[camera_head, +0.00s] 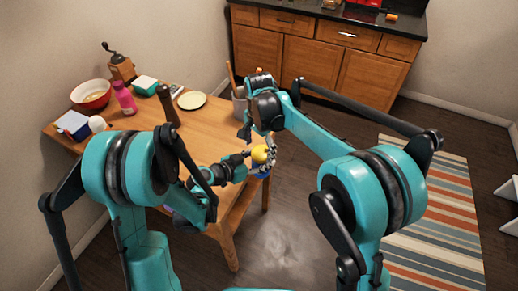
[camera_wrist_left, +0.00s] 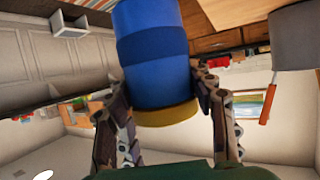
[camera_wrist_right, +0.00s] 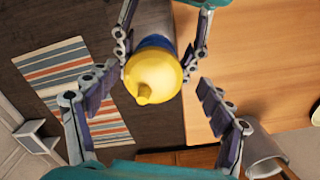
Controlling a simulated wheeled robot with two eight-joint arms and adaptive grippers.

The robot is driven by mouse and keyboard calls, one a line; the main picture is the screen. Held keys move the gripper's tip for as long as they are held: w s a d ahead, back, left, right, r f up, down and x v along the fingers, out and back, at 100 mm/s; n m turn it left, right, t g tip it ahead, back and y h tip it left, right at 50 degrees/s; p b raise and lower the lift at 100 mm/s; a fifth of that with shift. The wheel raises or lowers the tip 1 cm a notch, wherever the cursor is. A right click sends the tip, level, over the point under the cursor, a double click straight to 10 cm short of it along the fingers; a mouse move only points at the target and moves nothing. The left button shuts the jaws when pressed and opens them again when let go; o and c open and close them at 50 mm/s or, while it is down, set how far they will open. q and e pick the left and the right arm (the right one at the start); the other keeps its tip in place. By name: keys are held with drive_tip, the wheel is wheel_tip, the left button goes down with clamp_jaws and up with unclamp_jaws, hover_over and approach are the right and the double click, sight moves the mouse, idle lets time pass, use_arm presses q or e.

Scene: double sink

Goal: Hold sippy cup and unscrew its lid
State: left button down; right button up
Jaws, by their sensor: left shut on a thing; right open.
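The sippy cup has a blue body (camera_wrist_left: 155,45) and a yellow lid (camera_wrist_right: 155,75) with a spout. It is off the table, near the table's right edge in the head view, where the lid (camera_head: 261,153) shows beside the grippers. My left gripper (camera_wrist_left: 162,85) is shut on the cup, one finger on each side. My right gripper (camera_wrist_right: 150,85) is open, with its fingers spread on either side of the lid and the spout facing its camera. In the head view the right gripper (camera_head: 262,135) is just above the cup; its fingertips are partly hidden.
The wooden table (camera_head: 200,135) holds a red bowl (camera_head: 91,95), pink bottle (camera_head: 124,98), grinder (camera_head: 119,66), plate (camera_head: 192,100) and grey utensil holder (camera_head: 240,103). A striped rug (camera_head: 440,215) lies right. Wooden cabinets (camera_head: 310,62) stand behind. The space right of the table is open floor.

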wheel_tip(320, 180, up, 4)
drive_tip(key=shift+r, duration=0.1)
drive_tip(key=r, duration=0.1)
drive_tip(key=d+r, duration=0.1)
drive_tip(key=r, duration=0.1)
drive_tip(key=shift+c, duration=0.4)
wheel_tip(320, 180, down, 8)
drive_tip(key=shift+r, duration=0.1)
drive_tip(key=c, duration=1.2)
drive_tip(key=o, duration=1.3)
